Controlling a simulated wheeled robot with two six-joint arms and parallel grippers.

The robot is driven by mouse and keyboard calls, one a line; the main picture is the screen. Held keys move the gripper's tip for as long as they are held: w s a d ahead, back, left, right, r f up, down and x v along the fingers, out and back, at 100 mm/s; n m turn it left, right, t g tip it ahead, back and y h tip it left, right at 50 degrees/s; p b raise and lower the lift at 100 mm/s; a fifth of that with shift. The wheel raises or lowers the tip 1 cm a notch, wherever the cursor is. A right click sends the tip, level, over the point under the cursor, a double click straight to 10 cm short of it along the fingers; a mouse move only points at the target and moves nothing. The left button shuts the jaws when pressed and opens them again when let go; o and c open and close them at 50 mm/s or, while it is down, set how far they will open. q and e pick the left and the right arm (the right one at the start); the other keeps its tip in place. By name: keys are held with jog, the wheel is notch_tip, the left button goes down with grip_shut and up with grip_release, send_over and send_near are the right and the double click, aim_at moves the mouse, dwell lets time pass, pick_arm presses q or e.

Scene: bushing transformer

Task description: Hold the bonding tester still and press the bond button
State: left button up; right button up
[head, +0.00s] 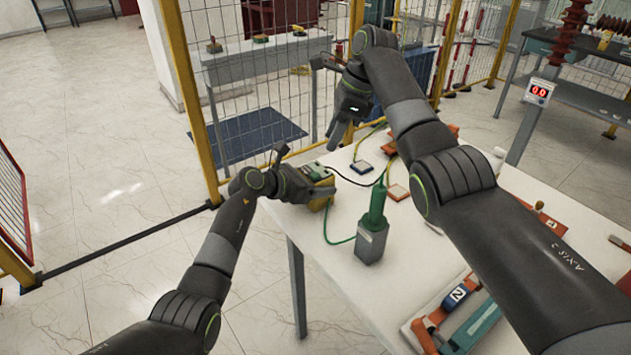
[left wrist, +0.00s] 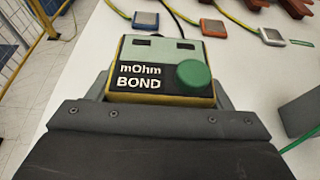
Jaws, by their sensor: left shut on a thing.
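The bonding tester (head: 318,204) is a yellow-edged box with a pale top, at the table's far left corner in the head view. In the left wrist view the tester (left wrist: 165,60) shows "mOhm BOND" on its dark face. The round green bond button (left wrist: 194,73) stands out at the right of that face, uncovered. My left gripper (head: 315,190) is shut on the tester, with its fingers at the box's two sides. My right gripper (head: 338,128) hangs above and beyond the tester, apart from it, fingers pointing down. Its finger gap is not clear.
A green-handled grey block (head: 372,240) stands on the white table (head: 345,290) near the tester. Small pads (head: 362,167) with cables lie behind it. A yellow-framed mesh fence (head: 190,90) runs beyond the table. An orange tool marked 2 (head: 458,295) lies at the front.

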grip_shut()
dwell(1.6)
